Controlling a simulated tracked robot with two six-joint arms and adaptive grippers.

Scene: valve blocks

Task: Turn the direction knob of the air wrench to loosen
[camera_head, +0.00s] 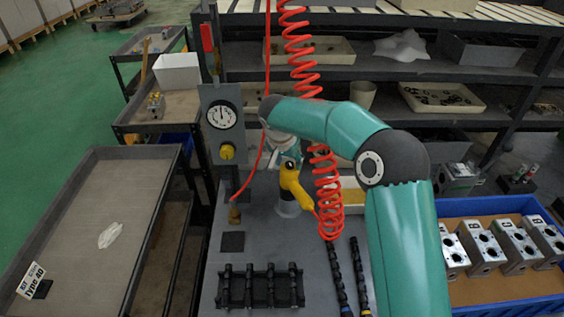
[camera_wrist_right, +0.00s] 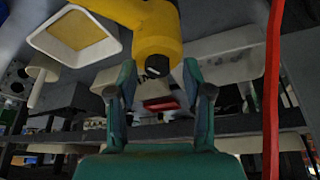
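In the head view the right gripper (camera_head: 286,160) is at the wrench's upper end, partly hidden by my arm. My left gripper is out of view.
A gauge post (camera_head: 220,115) with a yellow knob stands left of the wrench. A straight red hose (camera_wrist_right: 273,95) passes right of my gripper. A rack of black rods (camera_head: 260,288) is at the bench front; a blue crate (camera_head: 500,207) with valve blocks is at right.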

